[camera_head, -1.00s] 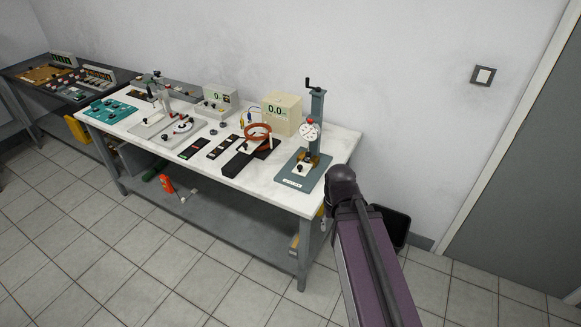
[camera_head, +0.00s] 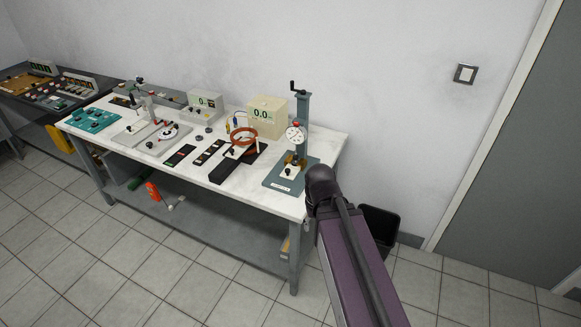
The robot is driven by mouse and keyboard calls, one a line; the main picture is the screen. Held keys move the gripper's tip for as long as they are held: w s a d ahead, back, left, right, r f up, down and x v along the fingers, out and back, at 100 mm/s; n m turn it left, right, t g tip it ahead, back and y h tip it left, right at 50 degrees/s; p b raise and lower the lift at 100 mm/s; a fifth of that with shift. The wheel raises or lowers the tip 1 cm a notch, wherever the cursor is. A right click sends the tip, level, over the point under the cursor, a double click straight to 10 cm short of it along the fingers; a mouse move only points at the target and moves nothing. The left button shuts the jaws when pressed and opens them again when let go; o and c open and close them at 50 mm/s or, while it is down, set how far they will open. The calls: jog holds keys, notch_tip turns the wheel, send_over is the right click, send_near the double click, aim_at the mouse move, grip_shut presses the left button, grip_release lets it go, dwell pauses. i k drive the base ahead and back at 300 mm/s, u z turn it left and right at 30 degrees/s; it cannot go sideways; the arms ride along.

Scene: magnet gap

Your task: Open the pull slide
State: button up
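I cannot tell for certain which part is the pull slide. A long black block (camera_head: 229,172) lies near the front edge of the bench, with a copper-coloured ring (camera_head: 244,134) at its back end. Two dark flat strips, a strip with a green end (camera_head: 180,155) and a strip with pale marks (camera_head: 208,153), lie to its left. My purple arm (camera_head: 352,262) rises at the lower right, its dark rounded joint just right of the bench's front corner. My gripper is not visible; the arm's far end is hidden behind that joint.
The white-topped bench (camera_head: 222,189) carries a blue-grey press stand (camera_head: 288,178), a cream meter box (camera_head: 268,117) and several instruments. A black bin (camera_head: 380,226) stands right of the bench. A darker table stands at the far left. The tiled floor in front is clear.

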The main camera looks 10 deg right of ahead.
aim_at(289, 172)
jog(key=i, duration=0.95)
jog(key=u, duration=0.05)
